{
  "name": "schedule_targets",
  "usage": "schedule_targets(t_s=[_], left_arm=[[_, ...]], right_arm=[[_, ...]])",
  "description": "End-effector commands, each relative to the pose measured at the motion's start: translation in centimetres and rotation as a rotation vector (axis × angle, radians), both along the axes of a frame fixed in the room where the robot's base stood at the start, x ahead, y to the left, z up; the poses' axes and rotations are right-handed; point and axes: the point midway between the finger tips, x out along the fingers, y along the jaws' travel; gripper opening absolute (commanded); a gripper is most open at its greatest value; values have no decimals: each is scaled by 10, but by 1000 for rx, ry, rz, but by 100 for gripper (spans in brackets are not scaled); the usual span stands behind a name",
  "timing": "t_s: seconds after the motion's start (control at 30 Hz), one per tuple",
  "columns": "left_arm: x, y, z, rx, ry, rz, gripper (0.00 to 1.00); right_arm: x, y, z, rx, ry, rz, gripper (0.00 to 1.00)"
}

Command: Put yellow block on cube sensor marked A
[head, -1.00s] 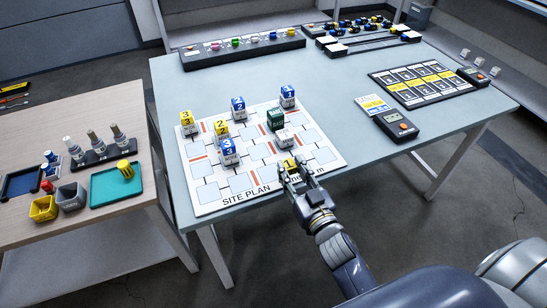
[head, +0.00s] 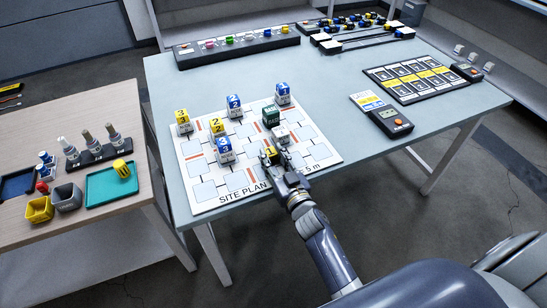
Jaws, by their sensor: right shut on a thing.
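A yellow-topped block (head: 270,151) marked 1 is in the jaws of my right gripper (head: 272,158), over the near edge of the site plan board. A white cube sensor (head: 281,135) with no coloured block on top stands just beyond it. Its letter is too small to read. The block looks close to this cube, but I cannot tell the gap or whether they touch. My left gripper is not in view.
The site plan board (head: 205,192) holds several block-topped cubes, among them a blue 3 (head: 224,144), a yellow 2 (head: 217,125) and a green BASE block (head: 270,111). A handheld device (head: 390,122) lies to the right. The table's right front is clear.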

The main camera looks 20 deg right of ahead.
Motion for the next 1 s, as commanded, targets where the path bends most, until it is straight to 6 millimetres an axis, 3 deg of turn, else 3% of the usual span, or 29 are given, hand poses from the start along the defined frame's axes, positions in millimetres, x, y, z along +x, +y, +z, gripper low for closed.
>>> schedule_targets(t_s=[0.17, 0.2, 0.3, 0.7, 0.87, 1.0], left_arm=[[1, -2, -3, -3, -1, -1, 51], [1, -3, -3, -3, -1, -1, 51], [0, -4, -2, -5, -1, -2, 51], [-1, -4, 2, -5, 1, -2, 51], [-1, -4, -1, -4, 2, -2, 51], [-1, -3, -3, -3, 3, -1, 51]], right_arm=[[0, 0, -3, -1, 0, 0, 13], [0, 0, -4, -1, 0, 0, 33], [0, 0, -3, -1, 0, 0, 51], [0, 0, 2, -1, 0, 0, 51], [-20, -1, -1, 0, 2, 0, 51], [-48, -2, -2, -1, 4, 0, 51]])
